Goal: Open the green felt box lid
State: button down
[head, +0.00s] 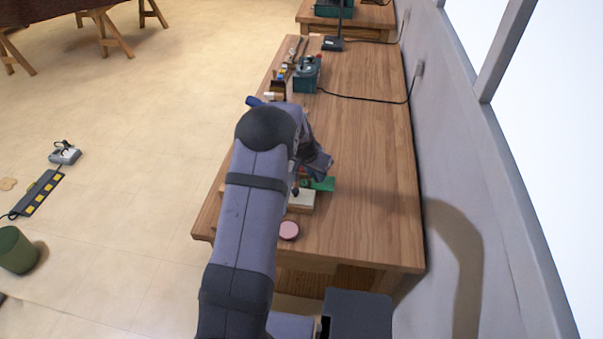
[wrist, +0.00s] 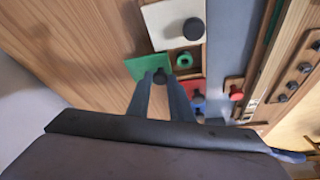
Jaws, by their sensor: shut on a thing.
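The green lid (wrist: 143,66) is a flat green plate with a dark knob, seen in the wrist view. My gripper (wrist: 160,77) is shut on the knob. The lid lies to the left of a compartment with green felt and a round hole (wrist: 184,60), which shows uncovered. The lid's near part is hidden by my fingers. In the head view the green lid (head: 324,184) sticks out to the right of the box, beyond my arm. My arm hides most of the box there.
A white lid with a black knob (wrist: 174,24) covers the neighbouring compartment. Red and blue parts (wrist: 197,92) lie on the other side. A pink round piece (head: 289,231) is near the bench's front. The bench (head: 372,160) is clear on the right.

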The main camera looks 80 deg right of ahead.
jog(key=shift+s, duration=0.65)
jog(key=c, duration=1.6)
grip_release()
jog(key=shift+r, duration=0.1)
jog(key=b+v, duration=0.2)
jog(key=v, duration=0.5)
jog(key=shift+w+a, duration=0.1)
